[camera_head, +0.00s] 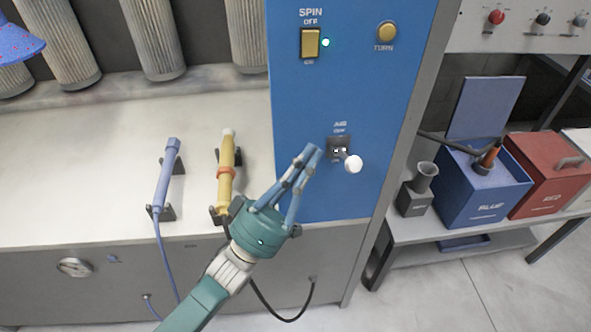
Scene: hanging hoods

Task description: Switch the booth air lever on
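The booth air lever (353,164) has a white round knob on a dark square mount in the blue panel (300,110), under a small "AIR" label. Its arm points out and slightly down to the right. My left gripper (313,152), teal with blue fingers, is just left of the lever mount. Its fingertips come together with nothing seen between them. In the picture a small gap shows between the fingertips and the mount; the depth between them is hard to tell. My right gripper is not in view.
Left, a blue spray tool (166,177) and a yellow one (226,165) rest in holders. Right, a blue bin (484,190) and red bin (548,170) stand on a shelf.

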